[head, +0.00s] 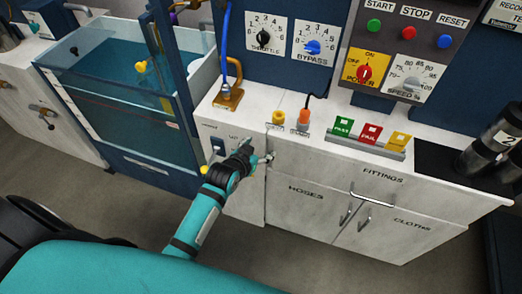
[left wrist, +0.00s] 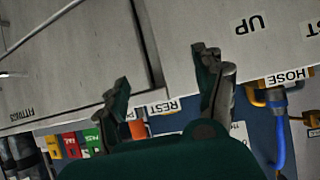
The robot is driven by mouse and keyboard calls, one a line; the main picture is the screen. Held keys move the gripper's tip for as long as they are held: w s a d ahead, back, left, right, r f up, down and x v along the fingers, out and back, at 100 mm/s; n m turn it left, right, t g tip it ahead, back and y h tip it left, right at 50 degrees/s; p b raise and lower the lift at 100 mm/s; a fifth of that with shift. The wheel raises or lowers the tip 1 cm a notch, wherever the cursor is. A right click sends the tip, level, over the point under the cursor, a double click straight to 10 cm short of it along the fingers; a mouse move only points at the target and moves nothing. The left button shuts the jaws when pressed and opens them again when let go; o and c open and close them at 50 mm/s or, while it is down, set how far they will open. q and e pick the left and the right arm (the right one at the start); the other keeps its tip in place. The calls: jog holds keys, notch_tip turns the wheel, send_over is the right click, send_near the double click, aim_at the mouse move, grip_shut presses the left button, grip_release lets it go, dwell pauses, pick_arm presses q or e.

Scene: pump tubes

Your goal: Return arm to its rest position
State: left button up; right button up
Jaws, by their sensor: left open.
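My left gripper (head: 262,155) is in front of the white cabinet's upper front, just left of the drawer marked FITTINGS. Its teal and black arm rises from the lower left. In the left wrist view the left gripper (left wrist: 165,68) has its two dark fingers spread apart with nothing between them. Whether a fingertip touches the cabinet front cannot be told. My right gripper is not in view.
The white cabinet (head: 342,233) has bar handles standing out. On its top are an orange plug (head: 303,117), colored PASS and FAIL blocks and a brass hose fitting (head: 228,97) with a blue hose. A water tank (head: 125,115) stands left. Floor is open below the arm.

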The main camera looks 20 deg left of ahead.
pick_arm(q)
jog(key=shift+f, duration=0.15)
dwell(0.4)
jog(key=s+f+g, duration=0.3)
jog(key=s+f, duration=0.6)
jog(key=f, duration=0.5)
jog(key=s+f+g, duration=0.3)
jog(key=s+f, duration=0.6)
jog(key=f, duration=0.4)
jog(key=s+a+f+g, duration=0.1)
jog(key=s+f, duration=0.3)
jog(key=s, duration=0.5)
jog(key=s+f+g, duration=0.2)
jog(key=s+f, duration=0.2)
jog(key=s, duration=0.6)
jog(key=s+a+f+m+g+y, duration=0.1)
jog(key=s+f, duration=0.3)
jog(key=s, duration=0.5)
jog(key=shift+s+a+f+g, duration=0.25)
jog(key=shift+a+f+g, duration=0.1)
jog(key=shift+f+g, duration=0.05)
dwell(1.6)
